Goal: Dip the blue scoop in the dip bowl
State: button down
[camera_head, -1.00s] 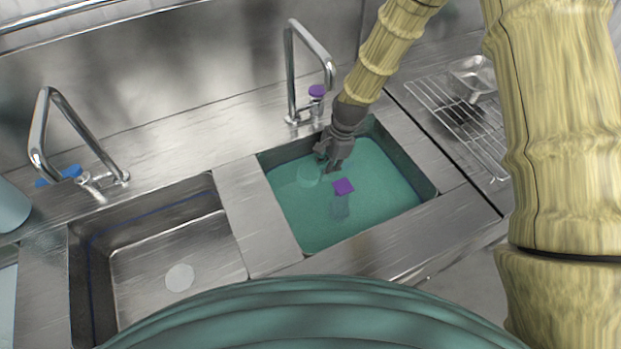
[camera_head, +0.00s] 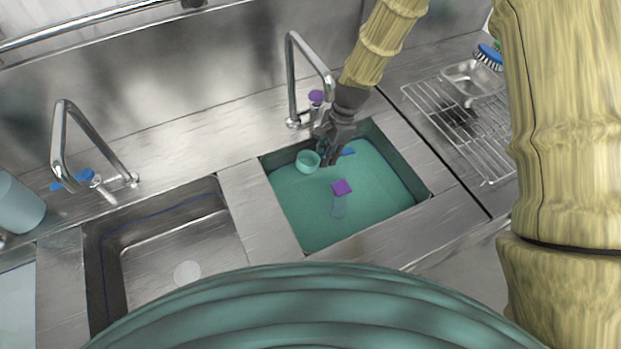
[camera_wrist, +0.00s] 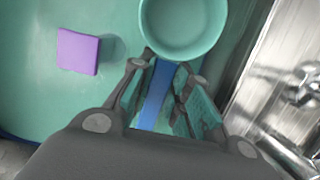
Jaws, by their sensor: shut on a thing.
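My gripper (camera_head: 332,160) is shut on the blue handle of the blue scoop (camera_wrist: 153,97), just above the right basin, near its back wall. The handle's blue end (camera_head: 348,151) sticks out to the right of the gripper. The cup's contents cannot be told.
A purple block (camera_head: 341,187) is in the right basin, with a pale shape below it. A tap (camera_head: 292,75) and a purple-topped item (camera_head: 316,97) stand behind. The left basin (camera_head: 170,250) looks empty. A wire rack (camera_head: 465,135) and metal tray (camera_head: 470,80) are right.

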jog(key=s+a+p+v, duration=0.1)
jog(key=a+p+v, duration=0.1)
jog(key=p+v, duration=0.6)
jog(key=shift+s+a+p+v, duration=0.2)
jog(key=shift+a+p+v, duration=0.3)
jog(key=shift+v, duration=2.05)
jog(key=shift+w+r, duration=0.15)
